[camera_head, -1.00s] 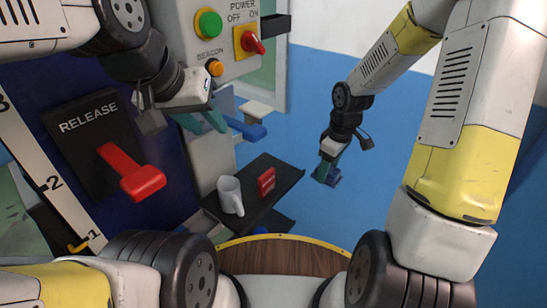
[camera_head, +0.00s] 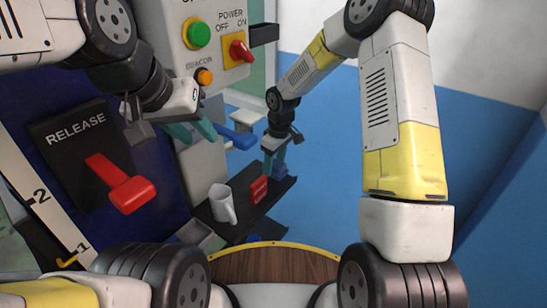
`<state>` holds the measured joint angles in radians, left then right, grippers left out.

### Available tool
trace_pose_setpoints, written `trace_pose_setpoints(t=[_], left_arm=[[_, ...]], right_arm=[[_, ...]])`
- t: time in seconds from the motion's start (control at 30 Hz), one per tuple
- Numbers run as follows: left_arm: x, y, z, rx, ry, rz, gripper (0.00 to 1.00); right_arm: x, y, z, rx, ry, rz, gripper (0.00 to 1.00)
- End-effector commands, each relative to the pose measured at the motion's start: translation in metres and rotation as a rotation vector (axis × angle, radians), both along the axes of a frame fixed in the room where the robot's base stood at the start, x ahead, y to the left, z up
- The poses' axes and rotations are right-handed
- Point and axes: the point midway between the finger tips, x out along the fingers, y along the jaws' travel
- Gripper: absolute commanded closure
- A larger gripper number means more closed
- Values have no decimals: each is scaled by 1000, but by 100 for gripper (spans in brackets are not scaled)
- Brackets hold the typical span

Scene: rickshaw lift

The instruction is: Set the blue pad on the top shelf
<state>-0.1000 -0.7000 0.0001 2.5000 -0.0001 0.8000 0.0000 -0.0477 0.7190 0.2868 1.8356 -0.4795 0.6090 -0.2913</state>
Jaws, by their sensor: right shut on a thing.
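The blue pad (camera_head: 281,173) is in my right gripper (camera_head: 271,165), whose teal fingers are shut on it. The pad is at the far right end of the dark top shelf (camera_head: 238,225), behind the red block. I cannot tell whether it touches the shelf. My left gripper (camera_head: 193,131) hangs at the left in front of the control panel; its two teal fingers are apart and nothing shows between them.
A white mug (camera_head: 222,204) and a red block (camera_head: 258,190) stand on the top shelf. A red release lever (camera_head: 128,192) sticks out at the left. A panel with a green button (camera_head: 199,35) and red switch (camera_head: 240,51) is above. Blue floor is free to the right.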

Motion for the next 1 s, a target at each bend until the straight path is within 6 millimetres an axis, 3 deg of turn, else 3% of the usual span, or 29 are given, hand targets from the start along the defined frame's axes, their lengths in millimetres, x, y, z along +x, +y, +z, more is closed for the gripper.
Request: trace_pose_setpoints(t=[0.27, 0.6, 0.63, 0.7, 1.0], left_arm=[[0, 0, 0, 0, 0, 0, 64], [0, 0, 0, 0, 0, 0, 64], [0, 0, 0, 0, 0, 0, 64], [0, 0, 0, 0, 0, 0, 64], [0, 0, 0, 0, 0, 0, 64]], right_arm=[[1, 2, -36, 0, 2, 0, 78], [2, 3, -39, 0, 0, 0, 78], [2, 3, -38, 0, 0, -1, 40], [2, 3, -38, 0, 0, 0, 27], [2, 3, -38, 0, 0, 0, 24]])
